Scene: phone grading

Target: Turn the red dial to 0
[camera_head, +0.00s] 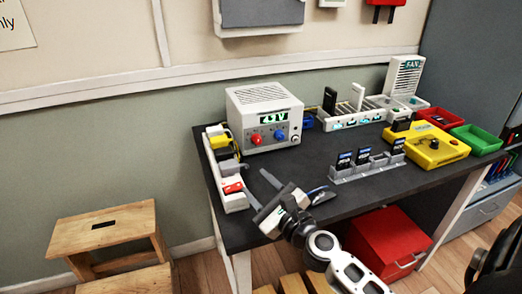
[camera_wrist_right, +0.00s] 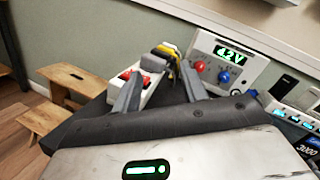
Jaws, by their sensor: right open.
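The red dial (camera_head: 256,139) is on the front of a white power supply box (camera_head: 265,105) at the back left of the dark table. A blue dial (camera_head: 279,135) sits to its right, below a green display (camera_head: 273,118). The red dial (camera_wrist_right: 199,66) and blue dial (camera_wrist_right: 224,76) also show in the right wrist view. The display there seems to read 42V (camera_wrist_right: 229,53). My right gripper (camera_head: 256,181) is open and empty over the table's left front part, in front of the box and apart from the dial. My left gripper is not in view.
A white power strip with a red switch (camera_head: 233,187) and yellow plug (camera_head: 219,142) runs along the table's left edge. The dark tabletop before the box is mostly clear.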

